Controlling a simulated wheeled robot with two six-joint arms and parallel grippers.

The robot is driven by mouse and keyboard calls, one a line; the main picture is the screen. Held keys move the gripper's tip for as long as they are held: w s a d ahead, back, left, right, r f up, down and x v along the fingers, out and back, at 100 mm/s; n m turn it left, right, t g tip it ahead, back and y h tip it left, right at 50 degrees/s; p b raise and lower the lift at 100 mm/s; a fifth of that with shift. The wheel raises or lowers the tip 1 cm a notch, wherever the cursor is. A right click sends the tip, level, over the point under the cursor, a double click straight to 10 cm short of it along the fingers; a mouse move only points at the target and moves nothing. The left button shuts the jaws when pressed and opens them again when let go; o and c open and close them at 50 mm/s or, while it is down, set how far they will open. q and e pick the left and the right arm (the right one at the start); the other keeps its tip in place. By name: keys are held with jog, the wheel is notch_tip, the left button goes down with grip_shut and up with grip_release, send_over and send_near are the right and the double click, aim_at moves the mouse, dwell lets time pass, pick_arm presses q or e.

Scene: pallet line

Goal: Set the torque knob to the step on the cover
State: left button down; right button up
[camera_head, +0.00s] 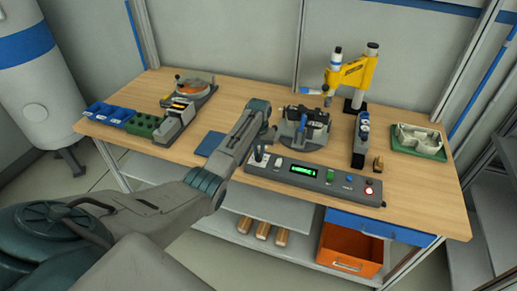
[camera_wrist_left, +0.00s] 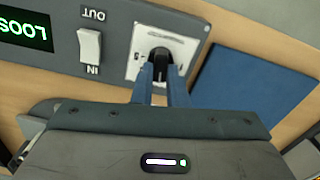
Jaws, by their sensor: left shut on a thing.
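The torque knob is a black knob (camera_wrist_left: 160,56) on a white square plate, at the left end of the grey control panel (camera_head: 318,178). My left gripper (camera_wrist_left: 162,76) has its two blue fingers on either side of the knob and is shut on it. In the head view my left gripper (camera_head: 257,158) reaches down to the panel's left end, and the knob is largely hidden there. The plate's markings are too small to read. No cover with a legible step on it can be made out. My right gripper is not in view.
A lit green display (camera_wrist_left: 27,27) shows upside-down letters "LOOS", cut off by the frame edge. A white rocker switch (camera_wrist_left: 90,50) marked OUT and IN is beside the knob. A dark fixture (camera_head: 303,128) stands behind the panel. A blue mat (camera_head: 210,144) lies to the left.

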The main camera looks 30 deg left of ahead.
aim_at(259, 153)
pick_arm(q)
jog(key=shift+r+m, duration=0.1)
jog(key=shift+m, duration=0.8)
jog(key=shift+w+p, duration=0.1)
jog(key=shift+p, duration=0.2)
jog(key=c, duration=1.4)
grip_release()
jog(key=shift+c, duration=0.2)
notch_tip(259, 153, up, 11)
jog(key=b, duration=0.3)
jog(key=shift+f, duration=0.2)
